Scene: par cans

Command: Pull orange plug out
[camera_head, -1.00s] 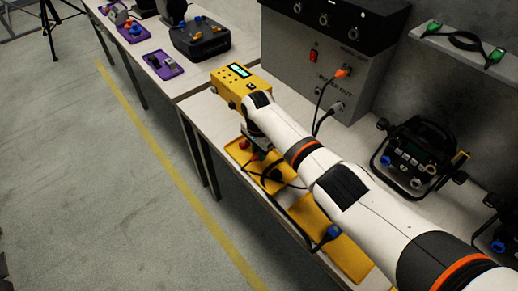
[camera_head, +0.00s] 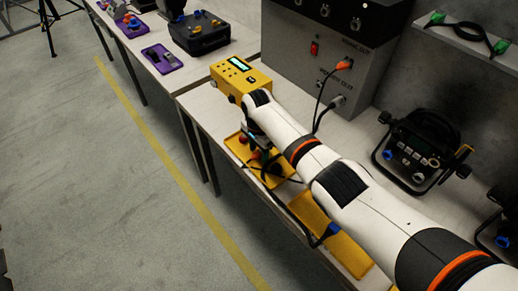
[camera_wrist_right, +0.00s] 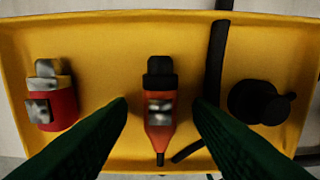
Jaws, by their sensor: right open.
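An orange plug (camera_head: 344,65) sits in the front of the grey cabinet, with a dark cable hanging from it. In the right wrist view, an orange-red connector (camera_wrist_right: 158,135) with a black cap and metal contacts lies in a yellow tray (camera_wrist_right: 110,38). My right gripper (camera_wrist_right: 160,101) is open above the tray. Its two dark green fingers stand left and right of the connector, with gaps on both sides. In the head view my right gripper (camera_head: 251,143) points down over the yellow tray and is partly hidden by the arm. My left gripper is not in view.
A red connector (camera_wrist_right: 54,105) and a black one (camera_wrist_right: 260,103) flank the orange-red one; a black cable crosses the tray. A yellow box (camera_head: 240,77) stands behind the tray. The grey cabinet (camera_head: 290,50) and a black framed unit (camera_head: 420,155) stand along the wall.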

